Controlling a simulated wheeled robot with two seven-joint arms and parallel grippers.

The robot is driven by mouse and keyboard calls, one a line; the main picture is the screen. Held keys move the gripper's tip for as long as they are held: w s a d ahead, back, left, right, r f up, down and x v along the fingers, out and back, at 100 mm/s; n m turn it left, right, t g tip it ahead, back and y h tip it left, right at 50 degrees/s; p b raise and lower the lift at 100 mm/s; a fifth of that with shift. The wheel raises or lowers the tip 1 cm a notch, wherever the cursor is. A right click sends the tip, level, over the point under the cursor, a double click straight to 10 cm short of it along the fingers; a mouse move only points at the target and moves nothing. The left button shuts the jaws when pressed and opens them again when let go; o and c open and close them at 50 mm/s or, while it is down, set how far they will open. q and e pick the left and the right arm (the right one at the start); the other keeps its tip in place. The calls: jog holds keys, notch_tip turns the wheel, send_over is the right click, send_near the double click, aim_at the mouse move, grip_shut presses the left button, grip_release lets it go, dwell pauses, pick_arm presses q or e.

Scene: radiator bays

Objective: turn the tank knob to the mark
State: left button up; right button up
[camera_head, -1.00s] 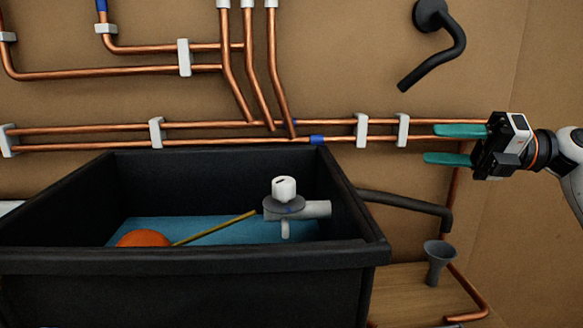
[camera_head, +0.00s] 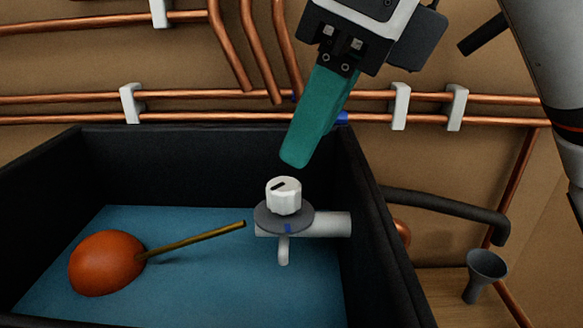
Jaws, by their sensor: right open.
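The tank knob (camera_head: 284,194) is white and ribbed, with a dark pointer line on its top that points to the lower left. It sits on a round grey disc (camera_head: 268,219) that bears a small blue mark (camera_head: 288,229) at its front edge. The pointer is not in line with the blue mark. My right gripper (camera_head: 296,160) is above and slightly right of the knob, pointing down, open and not touching it. Its teal fingers overlap in this view, so one hides the other. My left gripper is not in view.
The black tank (camera_head: 392,262) holds blue water (camera_head: 200,268) with an orange float ball (camera_head: 106,263) on a brass rod (camera_head: 195,240). A white valve body (camera_head: 335,225) runs to the tank's right wall. Copper pipes (camera_head: 220,98) cross the back wall. A grey funnel (camera_head: 485,265) stands right of the tank.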

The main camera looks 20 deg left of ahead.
aim_at(285, 184)
jog(key=x, duration=0.5)
jog(key=shift+w+a+f+p, duration=0.2)
jog(key=shift+f+p, duration=0.1)
jog(key=shift+p, duration=0.05)
jog(key=shift+a+f, duration=0.1)
jog(key=shift+f, duration=0.25)
jog(key=c, duration=1)
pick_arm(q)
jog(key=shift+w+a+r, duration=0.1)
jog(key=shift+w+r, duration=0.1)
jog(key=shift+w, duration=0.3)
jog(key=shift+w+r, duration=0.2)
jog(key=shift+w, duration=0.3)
pick_arm(e)
jog(key=shift+o, duration=0.2)
